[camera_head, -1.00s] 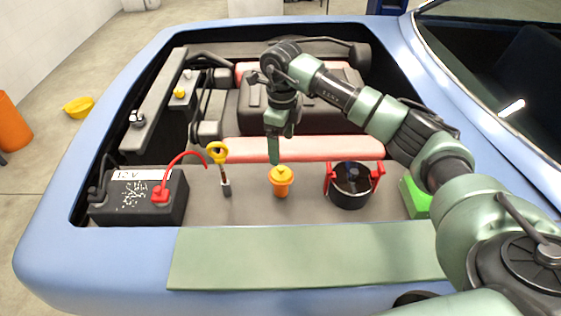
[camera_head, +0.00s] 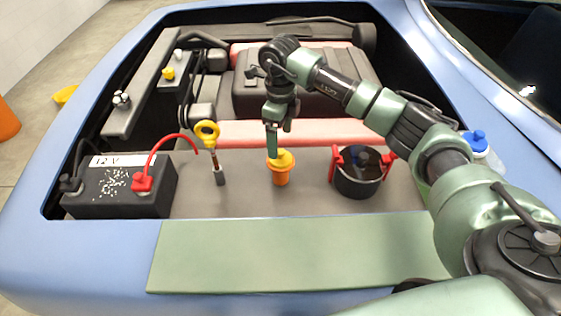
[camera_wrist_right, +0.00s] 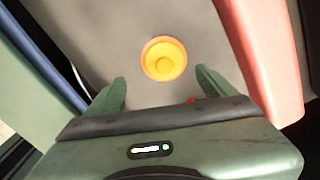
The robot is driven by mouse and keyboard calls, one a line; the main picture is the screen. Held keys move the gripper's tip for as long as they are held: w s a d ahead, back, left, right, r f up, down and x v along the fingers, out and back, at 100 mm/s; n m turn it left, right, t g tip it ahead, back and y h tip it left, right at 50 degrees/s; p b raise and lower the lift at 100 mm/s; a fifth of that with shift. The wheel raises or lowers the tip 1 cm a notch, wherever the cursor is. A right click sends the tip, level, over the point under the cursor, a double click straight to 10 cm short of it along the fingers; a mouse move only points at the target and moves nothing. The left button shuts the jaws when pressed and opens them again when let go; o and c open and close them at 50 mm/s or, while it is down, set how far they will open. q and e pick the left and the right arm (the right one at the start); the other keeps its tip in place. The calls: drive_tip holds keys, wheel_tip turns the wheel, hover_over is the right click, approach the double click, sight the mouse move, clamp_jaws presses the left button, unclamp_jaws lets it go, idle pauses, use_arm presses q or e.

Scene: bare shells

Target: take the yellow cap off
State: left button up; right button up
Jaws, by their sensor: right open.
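The yellow cap (camera_head: 280,160) sits on an orange filler neck (camera_head: 279,177) standing on the grey deck of the engine bay. In the right wrist view the cap (camera_wrist_right: 164,58) is round, with a raised middle, and lies beyond the fingertips. My right gripper (camera_head: 272,150) points down at the cap, its near finger overlapping the cap's left part in the head view. In the wrist view the right gripper (camera_wrist_right: 161,82) is open with nothing between its fingers. Whether a finger touches the cap cannot be told. My left gripper is not in view.
A yellow-ringed dipstick (camera_head: 208,133) and a black battery (camera_head: 120,187) with a red cable stand left of the cap. A black pot with red clamps (camera_head: 358,180) stands right. A pink-red bar (camera_head: 318,132) runs behind. The green front panel (camera_head: 290,252) is clear.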

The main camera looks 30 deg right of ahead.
sight(280, 151)
drive_tip(key=shift+f, duration=0.45)
drive_tip(key=f+p, duration=0.1)
drive_tip(key=f, duration=0.2)
drive_tip(key=f+p, duration=0.1)
drive_tip(key=f, duration=0.1)
drive_tip(key=shift+w+d+f+p, duration=0.2)
drive_tip(key=shift+w+p, duration=0.1)
drive_tip(key=shift+p, duration=0.05)
drive_tip(key=shift+f, duration=0.35)
drive_tip(key=c, duration=1.4)
drive_tip(key=shift+r, duration=0.1)
